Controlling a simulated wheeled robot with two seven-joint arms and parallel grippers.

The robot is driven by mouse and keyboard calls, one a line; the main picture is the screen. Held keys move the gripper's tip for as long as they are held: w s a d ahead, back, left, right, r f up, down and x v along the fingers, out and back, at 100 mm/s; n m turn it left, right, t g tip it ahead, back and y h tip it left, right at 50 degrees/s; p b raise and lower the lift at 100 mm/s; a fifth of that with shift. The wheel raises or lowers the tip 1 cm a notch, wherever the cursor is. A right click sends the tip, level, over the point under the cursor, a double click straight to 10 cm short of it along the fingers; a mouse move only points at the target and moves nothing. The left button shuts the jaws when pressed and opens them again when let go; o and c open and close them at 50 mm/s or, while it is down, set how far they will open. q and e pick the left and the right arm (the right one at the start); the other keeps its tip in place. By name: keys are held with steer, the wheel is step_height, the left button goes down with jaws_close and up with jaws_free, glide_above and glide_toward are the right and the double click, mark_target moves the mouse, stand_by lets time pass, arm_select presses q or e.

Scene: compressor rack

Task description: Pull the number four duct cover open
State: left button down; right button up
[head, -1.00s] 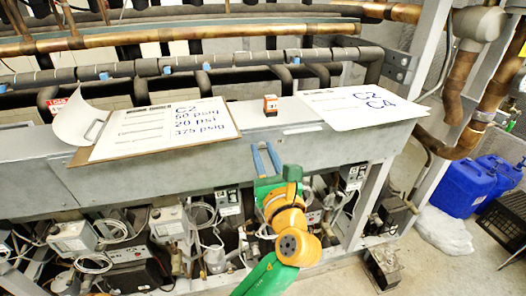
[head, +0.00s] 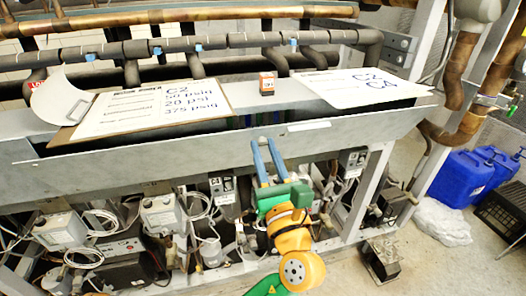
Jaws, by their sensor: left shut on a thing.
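The duct cover (head: 130,170) is the long grey panel along the front of the rack, below the clipboards. Its top edge leans out toward me, and a dark gap shows behind it. My left gripper (head: 264,142) has its blue fingers at the cover's upper middle, just left of a pale label strip (head: 308,126). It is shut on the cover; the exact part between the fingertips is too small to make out. My right gripper is not in view.
A clipboard with papers (head: 150,108) and a white sheet (head: 362,86) lie on top of the duct. Pressure controls and cables (head: 165,213) crowd below. Blue containers (head: 465,178) stand on the floor at right.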

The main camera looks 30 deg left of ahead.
arm_select(q)
steer(key=shift+r, duration=0.1)
steer(key=s+d+f+b, duration=0.1)
steer(key=b, duration=0.2)
steer(key=shift+s+d+f+t+y, duration=0.1)
steer(key=shift+d+f+t+y, duration=0.1)
steer(key=shift+t+y, duration=0.2)
